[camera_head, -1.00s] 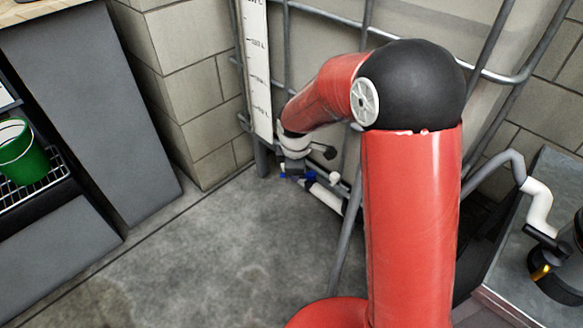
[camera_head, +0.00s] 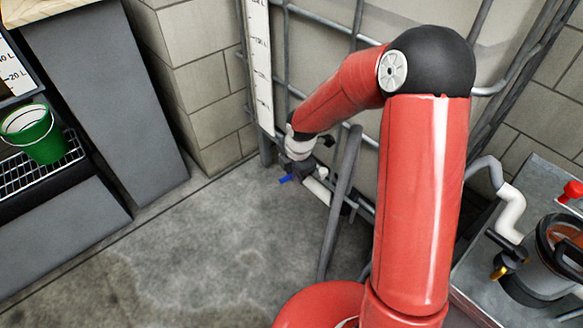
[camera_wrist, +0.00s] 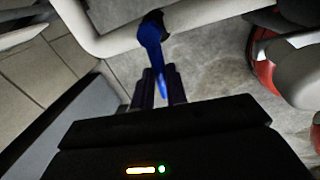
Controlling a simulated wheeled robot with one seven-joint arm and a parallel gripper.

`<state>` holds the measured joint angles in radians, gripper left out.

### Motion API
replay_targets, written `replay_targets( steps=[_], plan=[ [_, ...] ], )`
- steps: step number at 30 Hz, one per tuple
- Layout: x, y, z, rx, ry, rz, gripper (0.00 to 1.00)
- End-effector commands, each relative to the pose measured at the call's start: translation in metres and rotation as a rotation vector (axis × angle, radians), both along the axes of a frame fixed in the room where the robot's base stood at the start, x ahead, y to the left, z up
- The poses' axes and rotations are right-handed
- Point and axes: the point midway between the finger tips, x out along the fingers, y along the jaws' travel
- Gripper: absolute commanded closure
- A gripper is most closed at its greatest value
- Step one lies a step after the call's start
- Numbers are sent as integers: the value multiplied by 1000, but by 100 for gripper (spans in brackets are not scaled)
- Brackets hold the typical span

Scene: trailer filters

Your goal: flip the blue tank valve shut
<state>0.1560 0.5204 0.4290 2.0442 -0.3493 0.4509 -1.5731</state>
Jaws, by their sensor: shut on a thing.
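The blue valve handle (camera_wrist: 151,40) hangs from a dark stem on a white pipe (camera_wrist: 105,42) in the wrist view. My gripper (camera_wrist: 160,82) is shut on the handle, with its lower part between the two dark fingers. In the head view the blue handle (camera_head: 286,179) shows as a small bit beside my gripper (camera_head: 296,172), low by the tank frame. The white pipe (camera_head: 318,191) runs down to the right from there. My fingers are too small to make out in the head view.
Grey tank frame bars (camera_head: 342,200) stand close to my arm. A shelf with a green bucket (camera_head: 36,134) is at left, beside a dark panel (camera_head: 120,100). A metal stand with a pot (camera_head: 545,265) is at right. The concrete floor (camera_head: 190,250) is clear.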

Motion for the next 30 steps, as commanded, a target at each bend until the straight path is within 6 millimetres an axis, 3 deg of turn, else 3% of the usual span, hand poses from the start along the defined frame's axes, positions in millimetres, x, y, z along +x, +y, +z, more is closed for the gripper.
replay_targets(
  steps=[15, 16, 21, 30],
  plan=[
    [0, -1, 1, 1, -3, 20, 100],
    [0, -1, 1, 1, -3, 20, 84],
    [0, -1, 0, 0, -2, 20, 63],
    [-1, -1, 2, 0, -2, 19, 63]
  ],
)
